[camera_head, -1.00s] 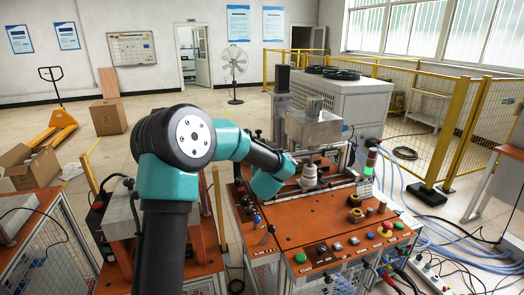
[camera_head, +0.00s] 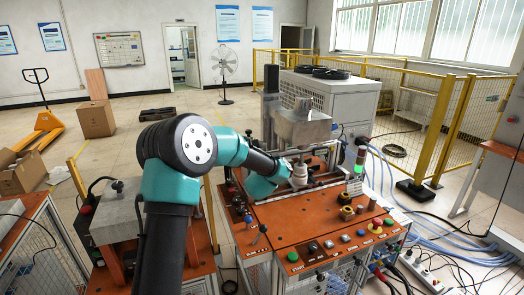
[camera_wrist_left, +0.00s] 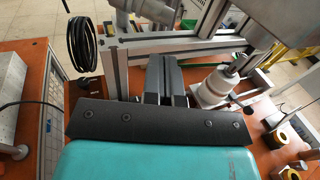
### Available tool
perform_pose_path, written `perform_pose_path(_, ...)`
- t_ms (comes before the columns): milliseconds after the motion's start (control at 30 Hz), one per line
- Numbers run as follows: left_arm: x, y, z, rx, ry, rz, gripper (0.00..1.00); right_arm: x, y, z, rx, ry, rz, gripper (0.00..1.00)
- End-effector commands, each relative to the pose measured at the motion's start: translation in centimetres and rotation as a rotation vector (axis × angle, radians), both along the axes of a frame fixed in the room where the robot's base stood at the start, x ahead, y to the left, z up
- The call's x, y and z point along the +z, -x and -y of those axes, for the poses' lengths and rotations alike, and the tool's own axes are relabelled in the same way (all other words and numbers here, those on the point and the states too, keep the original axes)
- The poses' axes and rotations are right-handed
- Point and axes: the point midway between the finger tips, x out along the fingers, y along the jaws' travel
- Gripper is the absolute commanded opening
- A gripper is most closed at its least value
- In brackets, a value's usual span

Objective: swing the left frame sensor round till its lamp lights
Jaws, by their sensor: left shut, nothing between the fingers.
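My left gripper (camera_wrist_left: 166,80) is shut and empty in the left wrist view, its dark fingers pointing at the aluminium frame (camera_wrist_left: 120,48). A pale stepped cylinder (camera_wrist_left: 213,86) stands just right of the fingers; I see a gap between them. It also shows in the head view (camera_head: 299,174), beside my teal wrist, which hides the fingers there. I cannot pick out the left frame sensor or its lamp with certainty in either view. My right gripper is not in view.
The orange bench (camera_head: 290,222) carries buttons and knobs along its front. A signal tower (camera_head: 360,160) glows green at the right. A metal box (camera_head: 303,128) sits above the frame. A black cable coil (camera_wrist_left: 82,42) hangs left of the fingers.

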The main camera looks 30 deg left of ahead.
Motion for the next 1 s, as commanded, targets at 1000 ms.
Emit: perform_pose_path(1000, -0.4, -8.6, -4.6, 0.001, 0.0, -0.001, 0.0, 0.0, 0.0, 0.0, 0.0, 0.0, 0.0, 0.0)
